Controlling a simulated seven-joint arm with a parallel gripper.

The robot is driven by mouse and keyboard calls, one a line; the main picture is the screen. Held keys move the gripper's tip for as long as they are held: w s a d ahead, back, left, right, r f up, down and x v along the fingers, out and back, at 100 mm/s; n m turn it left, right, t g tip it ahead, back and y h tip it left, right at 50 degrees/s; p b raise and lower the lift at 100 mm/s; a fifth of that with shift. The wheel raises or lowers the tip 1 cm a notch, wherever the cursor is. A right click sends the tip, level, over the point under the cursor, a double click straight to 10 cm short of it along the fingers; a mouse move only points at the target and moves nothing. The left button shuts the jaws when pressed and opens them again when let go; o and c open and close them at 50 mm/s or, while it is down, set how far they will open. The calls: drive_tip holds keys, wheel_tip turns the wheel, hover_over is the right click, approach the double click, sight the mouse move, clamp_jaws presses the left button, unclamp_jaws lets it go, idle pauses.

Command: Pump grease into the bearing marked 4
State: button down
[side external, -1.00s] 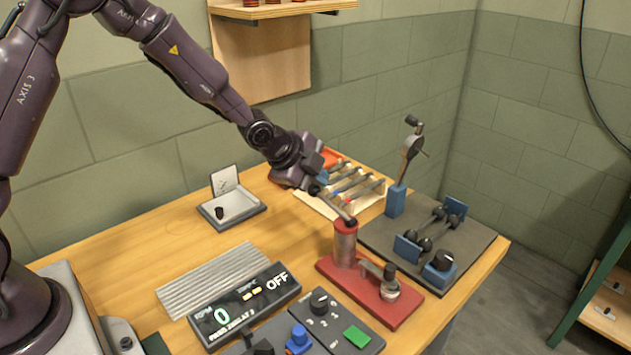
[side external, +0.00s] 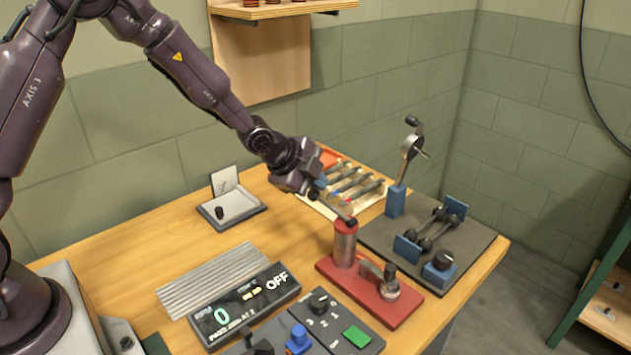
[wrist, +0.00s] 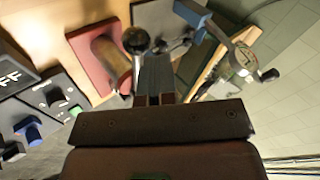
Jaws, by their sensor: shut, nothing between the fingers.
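A red grease pump (side external: 345,243) with a cylinder and a grey lever (side external: 339,212) stands on a red base (side external: 330,268); it also shows in the wrist view (wrist: 111,64). My gripper (side external: 317,188) is shut and empty at the lever's upper end, above and left of the cylinder. In the wrist view the shut fingers (wrist: 154,98) are close to the round dark lever knob (wrist: 135,40); contact cannot be told. A selector dial (side external: 319,300) has small numbers around it. No bearing marked 4 is readable.
A display (side external: 243,305) reads 0 and OFF. A green button (side external: 357,336) and blue knob (side external: 299,338) are in front. Blue blocks with shafts (side external: 428,240) and a gauge stand (side external: 397,200) are on the dark mat at right. A tool rack (side external: 372,197) lies behind.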

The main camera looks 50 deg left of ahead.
sight(319, 200)
drive_tip(key=shift+a+f, duration=0.15)
drive_tip(key=shift+f, duration=0.4)
drive_tip(key=shift+a+f, duration=0.15)
drive_tip(key=shift+f, duration=0.4)
idle(1.1)
drive_tip(key=shift+d+r, duration=0.25)
drive_tip(key=shift+r, duration=0.65)
drive_tip(key=shift+d+r, duration=0.25)
drive_tip(key=shift+r, duration=0.7)
drive_tip(key=shift+d+r, duration=0.25)
drive_tip(key=shift+r, duration=0.65)
drive_tip(key=shift+d+r, duration=0.2)
drive_tip(key=shift+r, duration=0.6)
drive_tip(key=shift+d+r, duration=0.25)
drive_tip(key=shift+r, duration=0.55)
drive_tip(key=shift+d+r, duration=0.2)
drive_tip(key=shift+r, duration=0.6)
